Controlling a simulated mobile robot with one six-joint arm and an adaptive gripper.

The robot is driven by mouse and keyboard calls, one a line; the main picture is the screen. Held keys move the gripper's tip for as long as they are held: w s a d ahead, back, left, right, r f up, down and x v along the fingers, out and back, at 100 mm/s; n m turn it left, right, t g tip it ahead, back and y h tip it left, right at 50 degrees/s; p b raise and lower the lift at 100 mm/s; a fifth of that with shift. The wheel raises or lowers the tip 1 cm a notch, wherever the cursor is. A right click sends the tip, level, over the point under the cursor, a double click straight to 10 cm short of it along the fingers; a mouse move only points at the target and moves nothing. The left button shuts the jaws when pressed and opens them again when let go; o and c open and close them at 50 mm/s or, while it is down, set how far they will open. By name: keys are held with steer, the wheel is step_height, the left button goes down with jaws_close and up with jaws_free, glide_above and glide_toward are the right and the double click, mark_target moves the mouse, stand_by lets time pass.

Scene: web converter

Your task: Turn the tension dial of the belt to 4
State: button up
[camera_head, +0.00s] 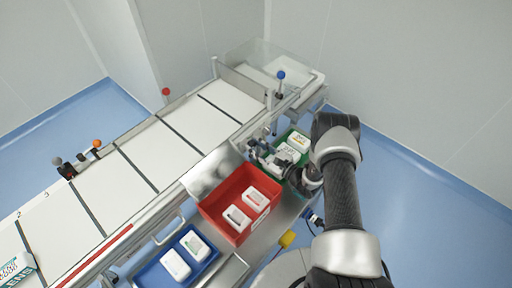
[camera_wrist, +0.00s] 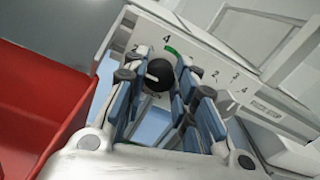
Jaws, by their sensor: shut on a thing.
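The tension dial (camera_wrist: 157,80) is a round black knob with a white pointer mark, on a pale panel (camera_wrist: 200,57) in the wrist view. The mark is on the knob's left side, towards the "2" side. A "2" is printed at upper left and a "4" above, beside a green arc. My gripper (camera_wrist: 160,69) has its blue-padded fingers on both sides of the knob and is shut on it. In the head view my gripper (camera_head: 262,157) is at the conveyor's near side, where the dial is hidden. The belt (camera_head: 155,155) is white with dark cross strips.
A red bin (camera_head: 213,210) with white packs stands close to my gripper and fills the wrist view's left. A blue bin (camera_head: 155,266) and a green bin (camera_head: 299,134) also hold packs. A blue-knobbed lever (camera_head: 281,76) stands behind. A second numbered scale is right of the dial.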

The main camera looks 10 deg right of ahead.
steer(key=shift+c, duration=0.6)
steer(key=shift+m, duration=0.3)
steer(key=shift+f+m+b, duration=0.1)
steer(key=shift+m+b, duration=0.65)
steer(key=shift+m, duration=0.05)
steer(key=m+b, duration=0.2)
steer(key=m, duration=0.2)
steer(key=shift+m, duration=0.3)
steer(key=m+b, duration=0.1)
steer(key=m, duration=0.3)
steer(key=shift+m+b, duration=0.4)
steer(key=shift+m, duration=1.4)
